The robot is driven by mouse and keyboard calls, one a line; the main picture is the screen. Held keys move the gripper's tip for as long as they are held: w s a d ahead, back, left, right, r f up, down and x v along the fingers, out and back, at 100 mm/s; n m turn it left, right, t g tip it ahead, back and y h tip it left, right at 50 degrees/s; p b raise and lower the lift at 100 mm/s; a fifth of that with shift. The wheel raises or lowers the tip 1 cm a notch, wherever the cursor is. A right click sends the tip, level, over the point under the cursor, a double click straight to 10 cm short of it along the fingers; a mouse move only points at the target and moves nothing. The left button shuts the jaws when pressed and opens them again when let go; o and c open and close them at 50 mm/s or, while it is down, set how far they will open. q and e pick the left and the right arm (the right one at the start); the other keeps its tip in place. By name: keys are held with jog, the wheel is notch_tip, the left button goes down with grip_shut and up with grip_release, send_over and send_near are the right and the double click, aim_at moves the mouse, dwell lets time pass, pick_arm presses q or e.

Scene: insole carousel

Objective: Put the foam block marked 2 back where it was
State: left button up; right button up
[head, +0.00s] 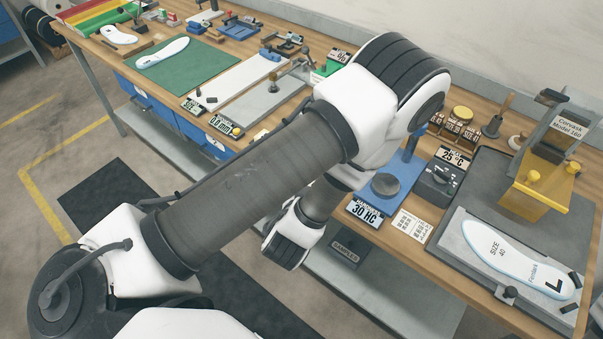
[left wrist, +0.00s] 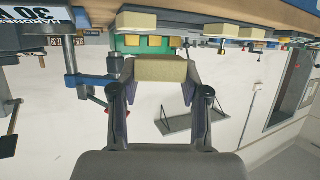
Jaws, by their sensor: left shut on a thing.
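My left gripper (left wrist: 160,72) is shut on a pale yellow foam block (left wrist: 160,68), which sits between its two fingers. No number is readable on the block's visible face. In the left wrist view, which appears upside down, a green holder (left wrist: 128,48) with yellowish pieces shows behind the held block. Other pale blocks (left wrist: 136,22) show near the wooden bench top; their markings cannot be read. In the head view the left gripper and the held block are hidden by my own arm. My right gripper is in neither view.
A grey plate (head: 465,240) with a white insole (head: 510,258) lies right. A green mat (head: 185,68) lies far left.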

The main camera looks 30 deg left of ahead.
pick_arm(q)
jog(key=shift+w+a+f+b, duration=0.2)
jog(key=shift+f+b, duration=0.15)
jog(key=shift+b, duration=0.15)
jog(key=shift+w+a+f+b, duration=0.15)
jog(key=shift+f+b, duration=0.15)
jog(key=shift+b, duration=0.15)
jog(key=shift+w+a+r+p, duration=0.5)
jog(key=shift+r+p, duration=0.2)
jog(key=shift+p, duration=0.5)
jog(key=w+a, duration=0.1)
jog(key=a, duration=0.1)
jog(key=w+a+p, duration=0.1)
jog(key=w+a, duration=0.1)
jog(key=w+a+f+p, duration=0.1)
jog(key=w+a, duration=0.1)
jog(key=shift+w+a, duration=0.25)
jog(key=shift+a, duration=0.05)
jog(key=f+p, duration=0.1)
jog(key=f, duration=0.2)
jog(key=shift+w+f+p, duration=0.2)
jog(key=shift+p, duration=0.2)
jog(key=shift+a+f, duration=0.1)
jog(key=shift+f, duration=0.05)
jog(key=shift+f+b, duration=0.2)
jog(key=shift+b, duration=0.1)
jog(key=o, duration=0.6)
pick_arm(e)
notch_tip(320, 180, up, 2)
